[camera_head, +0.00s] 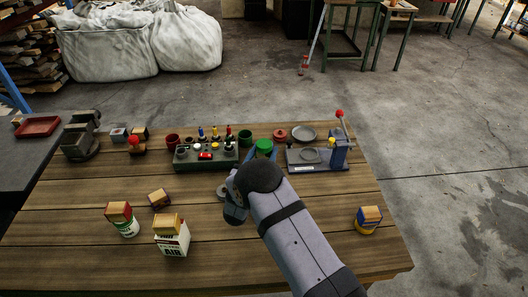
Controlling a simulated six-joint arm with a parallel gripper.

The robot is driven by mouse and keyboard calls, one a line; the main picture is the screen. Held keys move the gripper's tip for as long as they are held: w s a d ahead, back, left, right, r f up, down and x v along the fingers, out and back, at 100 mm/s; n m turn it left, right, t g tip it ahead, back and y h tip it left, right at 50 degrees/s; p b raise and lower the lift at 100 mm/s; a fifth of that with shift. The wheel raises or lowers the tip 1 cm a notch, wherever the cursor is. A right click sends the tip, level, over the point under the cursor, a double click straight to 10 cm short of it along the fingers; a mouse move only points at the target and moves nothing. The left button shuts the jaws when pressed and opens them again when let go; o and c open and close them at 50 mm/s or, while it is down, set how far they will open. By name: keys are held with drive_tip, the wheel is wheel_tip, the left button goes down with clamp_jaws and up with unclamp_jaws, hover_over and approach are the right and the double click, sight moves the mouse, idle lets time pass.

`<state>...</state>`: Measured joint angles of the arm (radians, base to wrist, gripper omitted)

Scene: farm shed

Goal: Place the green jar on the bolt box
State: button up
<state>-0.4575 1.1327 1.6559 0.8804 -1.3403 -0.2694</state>
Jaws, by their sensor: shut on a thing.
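The green jar (264,146) shows its green top just beyond my wrist, at the back middle of the table. My gripper (263,155) is shut on it; blue finger parts show at its sides, and my wrist hides its lower part. I cannot tell whether the jar touches the table. No label marks the bolt box clearly. Small brown box-like things stand on a green-and-white can (126,226), on a white container marked AIR (172,243) and on a yellow-and-blue container (366,228). Another small box (159,199) lies on the tabletop.
A control panel (207,155) with knobs is left of the jar; a lever press (337,150) is right. Red cups (172,141), a red-topped thing (280,136), a grey plate (303,133) and a vise (82,136) stand along the back.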

drive_tip(key=shift+f, duration=0.1)
drive_tip(key=o, duration=1.1)
drive_tip(key=shift+c, duration=0.2)
drive_tip(key=b+v, duration=0.4)
drive_tip(key=v, duration=0.8)
